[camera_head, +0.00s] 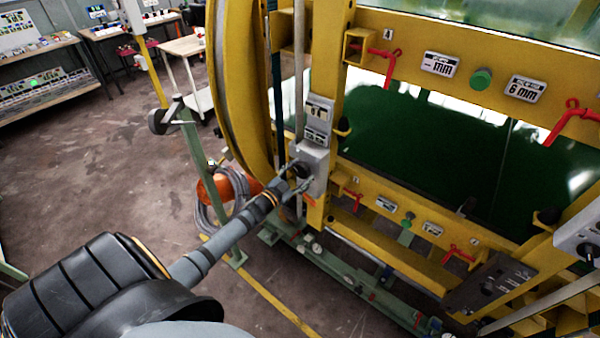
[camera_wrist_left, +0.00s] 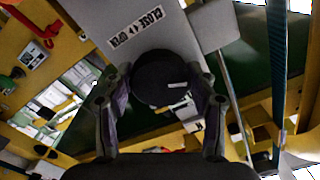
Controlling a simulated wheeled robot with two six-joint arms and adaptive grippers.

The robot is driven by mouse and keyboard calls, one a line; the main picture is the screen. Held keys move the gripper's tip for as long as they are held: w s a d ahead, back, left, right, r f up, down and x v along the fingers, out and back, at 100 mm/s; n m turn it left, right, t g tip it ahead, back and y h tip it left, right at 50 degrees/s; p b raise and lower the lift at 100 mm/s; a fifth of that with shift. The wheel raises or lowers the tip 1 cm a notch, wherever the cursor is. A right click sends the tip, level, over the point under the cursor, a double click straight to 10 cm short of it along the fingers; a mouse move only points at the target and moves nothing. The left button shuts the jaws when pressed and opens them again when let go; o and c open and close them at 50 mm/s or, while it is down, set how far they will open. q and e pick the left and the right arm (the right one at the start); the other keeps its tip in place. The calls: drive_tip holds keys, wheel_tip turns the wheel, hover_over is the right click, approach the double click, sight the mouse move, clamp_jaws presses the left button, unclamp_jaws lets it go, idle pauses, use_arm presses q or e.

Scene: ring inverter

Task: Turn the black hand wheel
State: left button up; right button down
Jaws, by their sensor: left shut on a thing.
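The black hand wheel (camera_wrist_left: 160,78) is a round black knob on a grey box, below a label reading "CLOSE" and "OPEN". In the left wrist view, the fingers of my left gripper (camera_wrist_left: 158,100) stand on both sides of the wheel and are closed on it. In the head view, my left arm reaches from the lower left, and the gripper (camera_head: 296,182) is at the wheel on the grey box (camera_head: 314,160) of the yellow frame. The wheel is small and mostly covered by the fingers there. My right gripper is not clearly seen.
The yellow ring frame (camera_head: 236,90) rises close beside the arm. Red clamps (camera_head: 388,62) sit on the yellow beams. An orange and grey cable coil (camera_head: 228,188) hangs on a green post left of the gripper. Open floor (camera_head: 100,150) lies to the left.

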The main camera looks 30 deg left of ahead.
use_arm(q)
drive_tip(key=m, duration=0.9)
drive_tip(key=shift+m, duration=0.5)
use_arm(e)
drive_tip(key=shift+d, duration=0.15)
use_arm(q)
drive_tip(key=o, duration=1.2)
drive_tip(key=shift+c, duration=0.2)
drive_tip(key=shift+s, duration=0.1)
use_arm(e)
drive_tip(key=shift+w+d, duration=0.1)
drive_tip(key=shift+d, duration=0.05)
